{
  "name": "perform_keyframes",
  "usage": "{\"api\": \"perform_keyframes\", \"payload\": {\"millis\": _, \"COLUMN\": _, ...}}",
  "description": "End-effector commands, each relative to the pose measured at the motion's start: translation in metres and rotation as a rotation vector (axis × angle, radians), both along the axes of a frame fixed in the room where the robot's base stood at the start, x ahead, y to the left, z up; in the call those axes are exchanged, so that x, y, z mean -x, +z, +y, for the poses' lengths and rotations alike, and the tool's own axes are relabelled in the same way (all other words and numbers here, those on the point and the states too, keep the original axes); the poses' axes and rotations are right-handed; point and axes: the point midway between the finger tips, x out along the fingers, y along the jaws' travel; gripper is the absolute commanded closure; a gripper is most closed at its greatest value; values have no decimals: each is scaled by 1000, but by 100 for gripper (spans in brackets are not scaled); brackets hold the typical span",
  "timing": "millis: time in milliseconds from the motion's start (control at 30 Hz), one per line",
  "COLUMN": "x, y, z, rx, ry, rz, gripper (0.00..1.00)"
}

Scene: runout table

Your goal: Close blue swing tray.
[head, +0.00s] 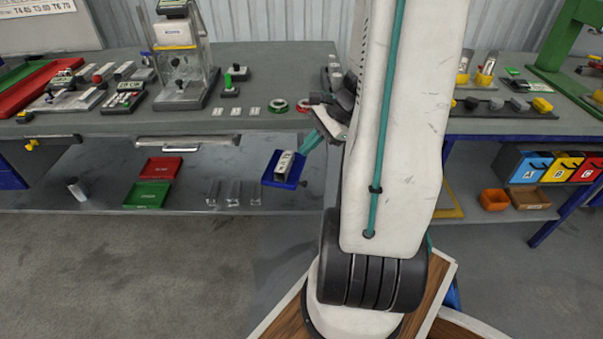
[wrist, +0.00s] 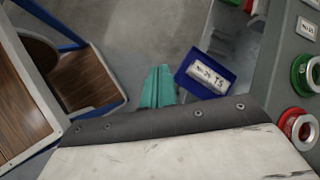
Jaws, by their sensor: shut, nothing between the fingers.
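The blue swing tray (head: 298,169) hangs out below the front edge of the workbench, left of my arm in the head view, with a pale labelled block (head: 284,162) in it. My gripper (head: 309,142) has teal fingers, which are shut and empty. It is close beside the tray, at its upper right in the head view. In the wrist view my gripper (wrist: 157,86) is just left of the tray. I cannot tell whether they touch.
The grey workbench (head: 250,118) lies above the tray, with green and red rings (head: 281,106) near its edge. A lower shelf (head: 110,198) holds a red tray (head: 161,168), a green tray (head: 148,195) and clear holders (head: 233,193). Open floor lies in front.

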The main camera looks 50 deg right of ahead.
Motion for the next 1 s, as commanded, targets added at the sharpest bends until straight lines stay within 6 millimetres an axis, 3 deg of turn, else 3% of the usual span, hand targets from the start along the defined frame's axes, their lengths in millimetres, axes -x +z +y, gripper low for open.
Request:
{"api": "perform_keyframes", "payload": {"millis": 33, "x": 13, "y": -23, "z": -25, "rx": -58, "ry": -136, "rz": 20, "gripper": 100}}
{"api": "perform_keyframes", "payload": {"millis": 100, "x": 27, "y": -49, "z": -52, "rx": -118, "ry": -297, "rz": 36, "gripper": 100}}
{"api": "perform_keyframes", "payload": {"millis": 200, "x": 50, "y": -80, "z": -81, "rx": -192, "ry": -487, "rz": 56, "gripper": 100}}
{"api": "perform_keyframes", "payload": {"millis": 400, "x": 78, "y": -116, "z": -109, "rx": -272, "ry": -693, "rz": 77, "gripper": 100}}
{"api": "perform_keyframes", "payload": {"millis": 633, "x": 70, "y": -135, "z": -106, "rx": -285, "ry": -720, "rz": 81, "gripper": 100}}
{"api": "perform_keyframes", "payload": {"millis": 1000, "x": 21, "y": -189, "z": -81, "rx": -284, "ry": -716, "rz": 83, "gripper": 100}}
